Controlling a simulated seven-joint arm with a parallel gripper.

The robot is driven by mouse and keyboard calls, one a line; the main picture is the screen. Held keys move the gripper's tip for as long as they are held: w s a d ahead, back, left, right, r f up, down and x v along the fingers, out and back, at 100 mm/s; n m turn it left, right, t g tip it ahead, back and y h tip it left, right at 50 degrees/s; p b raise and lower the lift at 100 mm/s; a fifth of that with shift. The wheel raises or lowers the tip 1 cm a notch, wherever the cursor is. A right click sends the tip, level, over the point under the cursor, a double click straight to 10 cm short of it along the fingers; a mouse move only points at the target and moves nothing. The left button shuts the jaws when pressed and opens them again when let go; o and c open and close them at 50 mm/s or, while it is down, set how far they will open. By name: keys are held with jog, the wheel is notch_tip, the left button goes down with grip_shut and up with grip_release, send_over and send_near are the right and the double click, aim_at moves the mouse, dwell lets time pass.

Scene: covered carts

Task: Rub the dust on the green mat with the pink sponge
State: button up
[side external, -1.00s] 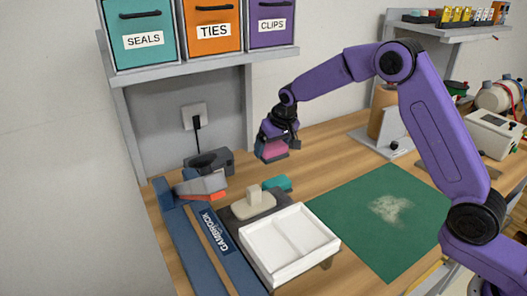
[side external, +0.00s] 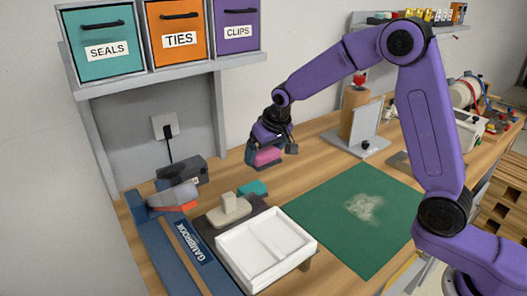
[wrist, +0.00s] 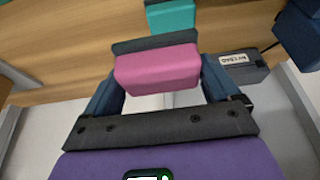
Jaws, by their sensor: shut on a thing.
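The pink sponge (side external: 267,157), with a dark layer on one face, is held in my gripper (side external: 269,146). In the wrist view the pink sponge (wrist: 158,70) sits between the two blue fingers of my gripper (wrist: 160,84). It is up off the bench, behind the white tray and left of the mat. The green mat (side external: 325,222) lies flat on the bench at the right. A pale patch of dust (side external: 363,207) covers part of its middle. The gripper is apart from the mat.
A teal block (side external: 252,188) lies on the bench below the gripper; it also shows in the wrist view (wrist: 172,16). A white divided tray (side external: 266,250) stands left of the mat. A shelf with bins (side external: 180,38) overhangs the back left. A wooden cylinder with a plate (side external: 360,125) stands behind the mat.

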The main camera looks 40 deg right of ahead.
jog(key=shift+s+d+f+m, duration=0.2)
jog(key=shift+d+m, duration=0.25)
jog(key=shift+m, duration=0.05)
jog(key=shift+c, duration=0.2)
jog(key=s+d+f+m+g+h, duration=0.35)
jog(key=s+d+m, duration=0.25)
jog(key=d+m, duration=0.5)
jog(key=m+g, duration=0.4)
jog(key=m, duration=1.1)
send_near(358, 198)
notch_tip(358, 198, up, 2)
jog(key=s, duration=0.2)
jog(key=shift+w+a+f, duration=0.1)
jog(key=shift+f, duration=3.5)
jog(key=shift+s, duration=0.25)
jog(key=shift+c, duration=0.3)
jog(key=shift+s+f, duration=0.15)
jog(key=shift+s, duration=5.2)
jog(key=shift+d, duration=1.15)
jog(key=shift+w+a, duration=0.1)
jog(key=shift+w, duration=5.6)
jog(key=shift+d, duration=1.15)
jog(key=shift+s+a, duration=0.1)
jog(key=shift+s, duration=5.75)
jog(key=shift+w+d, duration=0.2)
jog(key=shift+d, duration=0.9)
jog(key=shift+w+a, duration=0.1)
jog(key=shift+w, duration=5.65)
jog(key=shift+s+r, duration=0.15)
jog(key=shift+r, duration=3.95)
